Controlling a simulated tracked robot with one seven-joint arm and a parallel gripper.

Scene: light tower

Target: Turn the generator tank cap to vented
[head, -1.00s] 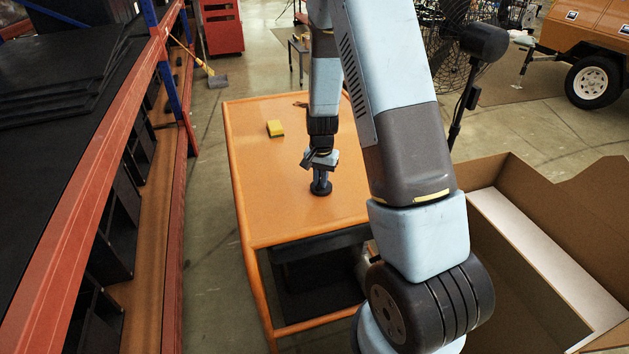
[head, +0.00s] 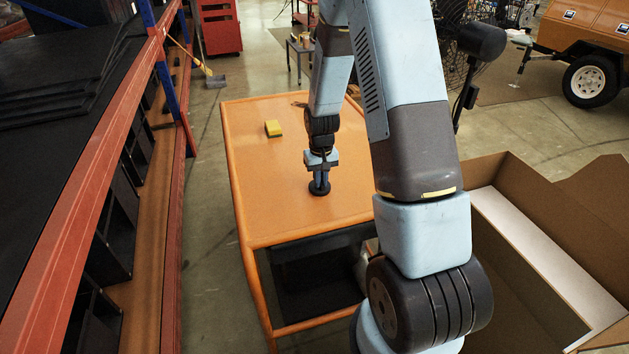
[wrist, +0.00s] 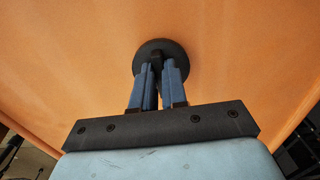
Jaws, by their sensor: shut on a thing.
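A small black round cap (head: 319,189) sits on the orange top of the cabinet (head: 290,222), towards its right side. My gripper (head: 320,184) comes down on the cap from above, its fingers around the upper part. In the wrist view the cap's wide dark disc (wrist: 161,48) shows beyond the fingertips. The two blue-grey fingers of my gripper (wrist: 158,75) are close together, shut on a narrow dark part of the cap between them. The fingers hide most of that part. I cannot read any marking on the cap.
A yellow and green sponge (head: 273,129) lies on the cabinet top to the left. A red-orange shelf rack (head: 95,165) runs along the left. An open cardboard box (head: 545,235) stands at the right. The cabinet's left and near top is clear.

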